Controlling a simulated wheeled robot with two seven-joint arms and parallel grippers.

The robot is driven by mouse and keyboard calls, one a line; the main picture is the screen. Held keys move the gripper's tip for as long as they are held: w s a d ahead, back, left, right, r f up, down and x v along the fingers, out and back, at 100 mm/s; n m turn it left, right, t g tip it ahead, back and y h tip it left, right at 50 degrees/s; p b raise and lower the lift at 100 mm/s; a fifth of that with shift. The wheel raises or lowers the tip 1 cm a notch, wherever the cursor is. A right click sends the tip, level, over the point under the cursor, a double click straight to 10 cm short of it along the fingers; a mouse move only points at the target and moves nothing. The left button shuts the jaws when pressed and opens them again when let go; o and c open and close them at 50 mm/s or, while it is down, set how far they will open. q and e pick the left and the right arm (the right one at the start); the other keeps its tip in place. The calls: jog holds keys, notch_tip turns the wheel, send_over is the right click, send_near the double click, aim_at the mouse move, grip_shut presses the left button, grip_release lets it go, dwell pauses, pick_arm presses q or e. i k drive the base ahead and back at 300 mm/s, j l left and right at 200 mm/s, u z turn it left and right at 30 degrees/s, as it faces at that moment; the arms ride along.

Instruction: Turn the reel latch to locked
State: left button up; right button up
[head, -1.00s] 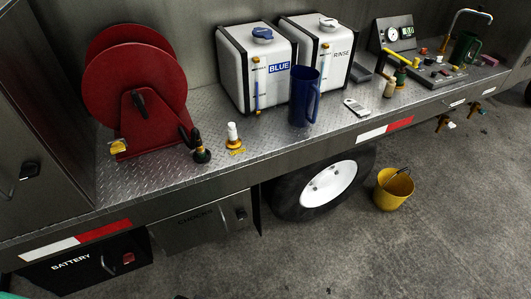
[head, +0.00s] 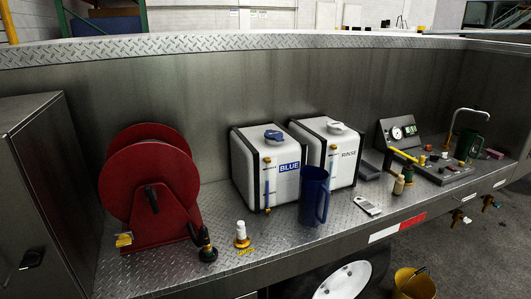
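The red hose reel (head: 150,185) stands on the left part of the diamond-plate deck in the head view. A small yellow latch (head: 124,240) sits at the lower left foot of the reel; its setting is too small to read. A dark crank handle (head: 152,198) shows on the reel's front. A black nozzle with a brass part (head: 205,245) stands at the reel's right foot. Neither of my grippers is in view.
A white-topped brass fitting (head: 241,235), a blue jug (head: 313,196), the BLUE tank (head: 265,170) and the RINSE tank (head: 340,155) stand right of the reel. A grey cabinet (head: 40,190) closes the left side. A yellow bucket (head: 414,284) is on the floor.

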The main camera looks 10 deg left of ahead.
aim_at(124, 240)
jog(key=u, duration=1.35)
